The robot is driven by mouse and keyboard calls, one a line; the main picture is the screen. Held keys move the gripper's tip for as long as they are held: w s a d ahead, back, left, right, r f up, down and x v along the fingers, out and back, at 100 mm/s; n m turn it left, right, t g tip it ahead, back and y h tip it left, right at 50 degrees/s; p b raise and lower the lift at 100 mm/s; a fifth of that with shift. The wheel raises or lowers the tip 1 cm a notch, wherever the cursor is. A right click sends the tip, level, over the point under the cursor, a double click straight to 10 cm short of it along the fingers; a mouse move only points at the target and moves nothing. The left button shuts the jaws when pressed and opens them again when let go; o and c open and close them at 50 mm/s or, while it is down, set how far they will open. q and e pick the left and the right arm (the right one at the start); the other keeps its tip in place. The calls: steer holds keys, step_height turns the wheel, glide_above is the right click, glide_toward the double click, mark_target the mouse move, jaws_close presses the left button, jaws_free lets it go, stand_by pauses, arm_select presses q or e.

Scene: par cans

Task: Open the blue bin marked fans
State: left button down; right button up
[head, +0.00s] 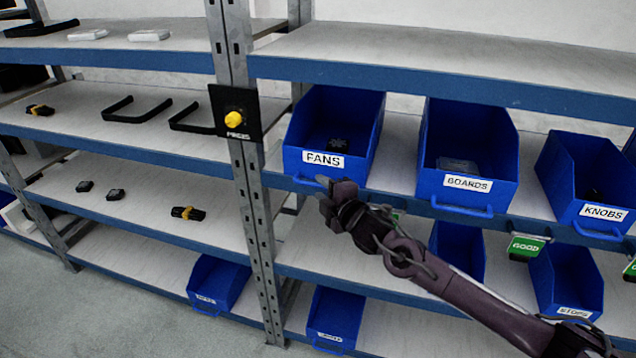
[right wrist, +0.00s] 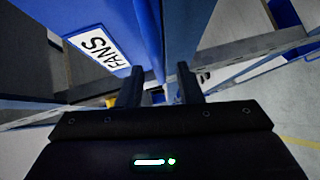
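The blue bin marked FANS (head: 369,130) stands on the upper right shelf, beside the post, with a dark item inside. Its white FANS label (head: 323,160) faces front; the bin front also shows close up in the right wrist view (right wrist: 75,18). My right gripper (head: 322,183) is just below the bin's lower front edge. In the right wrist view its two fingers (right wrist: 158,85) are apart, with blue bin surface behind the gap. My left gripper is not in view.
Blue bins marked BOARDS (head: 468,148) and KNOBS (head: 588,170) stand to the right on the same shelf. A metal post (head: 232,62) with a black panel and yellow knob (head: 234,119) stands to the left. Shelves above and below bound the space.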

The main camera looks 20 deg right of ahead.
steer(key=shift+x, duration=1.3)
steer(key=shift+c, duration=0.3)
jaws_close()
